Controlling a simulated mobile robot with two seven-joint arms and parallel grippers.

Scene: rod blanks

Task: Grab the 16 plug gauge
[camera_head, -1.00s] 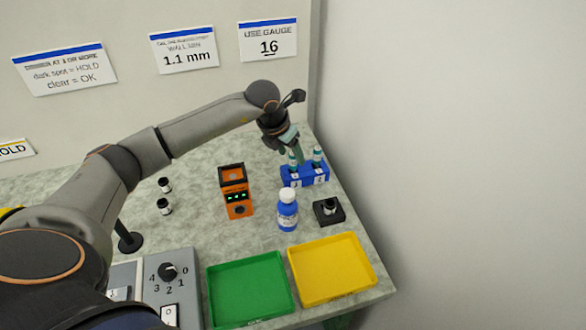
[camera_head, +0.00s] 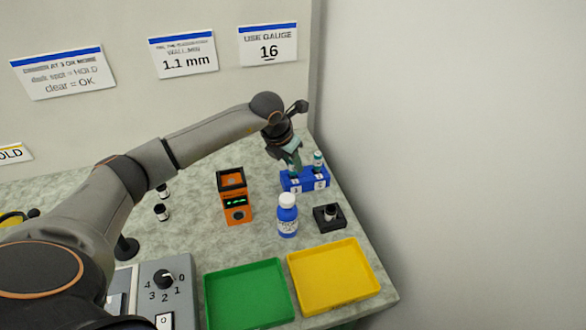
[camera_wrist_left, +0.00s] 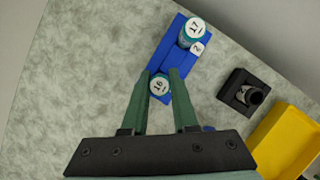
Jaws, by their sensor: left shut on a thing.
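The 16 plug gauge (camera_wrist_left: 159,85) has a white top marked 16 and a teal body. It stands in the blue rack (camera_head: 307,182), between the fingers of my left gripper (camera_wrist_left: 160,80), which is shut on it. In the head view my left gripper (camera_head: 293,163) covers most of this gauge. A second gauge marked 17 (camera_wrist_left: 194,28) stands in the other slot of the rack; it also shows in the head view (camera_head: 318,159). My right gripper is not in view.
A blue bottle (camera_head: 287,216), an orange device (camera_head: 235,196) and a black holder (camera_head: 329,216) with a small rod piece stand near the rack. Green (camera_head: 248,294) and yellow (camera_head: 334,276) trays lie in front. A sign (camera_head: 268,45) reads USE GAUGE 16.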

